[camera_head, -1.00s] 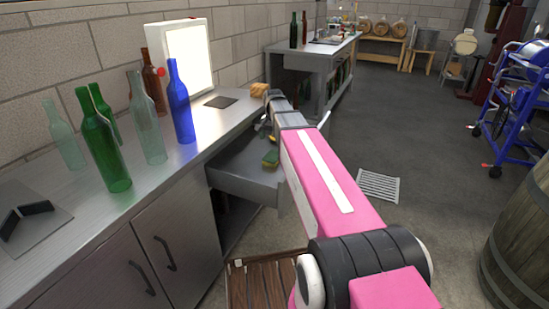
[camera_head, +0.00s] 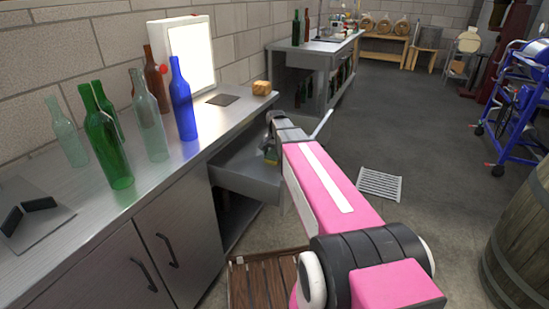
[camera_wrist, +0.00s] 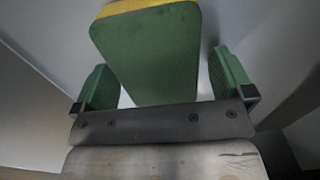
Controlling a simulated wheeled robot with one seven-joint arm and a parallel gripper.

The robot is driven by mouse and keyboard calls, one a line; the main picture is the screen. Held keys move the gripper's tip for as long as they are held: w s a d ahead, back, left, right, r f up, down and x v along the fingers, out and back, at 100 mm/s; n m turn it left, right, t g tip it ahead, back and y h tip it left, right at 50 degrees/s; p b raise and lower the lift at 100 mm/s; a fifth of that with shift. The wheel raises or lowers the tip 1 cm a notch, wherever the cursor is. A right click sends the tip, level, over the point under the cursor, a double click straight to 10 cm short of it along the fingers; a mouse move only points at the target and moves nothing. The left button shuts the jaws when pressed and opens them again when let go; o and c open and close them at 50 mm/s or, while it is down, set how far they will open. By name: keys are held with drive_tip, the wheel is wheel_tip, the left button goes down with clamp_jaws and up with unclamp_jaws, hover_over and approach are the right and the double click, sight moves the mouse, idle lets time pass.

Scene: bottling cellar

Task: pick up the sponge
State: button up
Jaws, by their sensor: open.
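The sponge (camera_wrist: 150,55) is green with a yellow layer along its far edge in the wrist view. It lies inside the open grey drawer (camera_head: 245,188). My gripper (camera_wrist: 165,85) is open, with one green-padded finger on each side of the sponge. I see gaps between the fingers and the sponge's sides. The fingers reach alongside its near part. In the head view my arm hides the fingertips.
Several glass bottles stand on the counter, including a blue one (camera_head: 182,100) and a green one (camera_head: 107,140). A wooden slatted crate (camera_head: 265,282) is on the floor below.

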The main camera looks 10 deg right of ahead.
sight(275, 153)
drive_tip(key=c, duration=1)
drive_tip(key=shift+r, duration=0.15)
drive_tip(key=shift+r, duration=0.45)
drive_tip(key=r, duration=0.3)
drive_tip(key=shift+s+a+r, duration=0.3)
drive_tip(key=shift+s, duration=0.1)
drive_tip(key=s+a+r, duration=0.6)
drive_tip(key=a, duration=0.2)
drive_tip(key=shift+s+a+r, duration=0.15)
drive_tip(key=shift+s+a, duration=0.05)
drive_tip(key=shift+s, duration=0.15)
drive_tip(key=shift+o, duration=0.3)
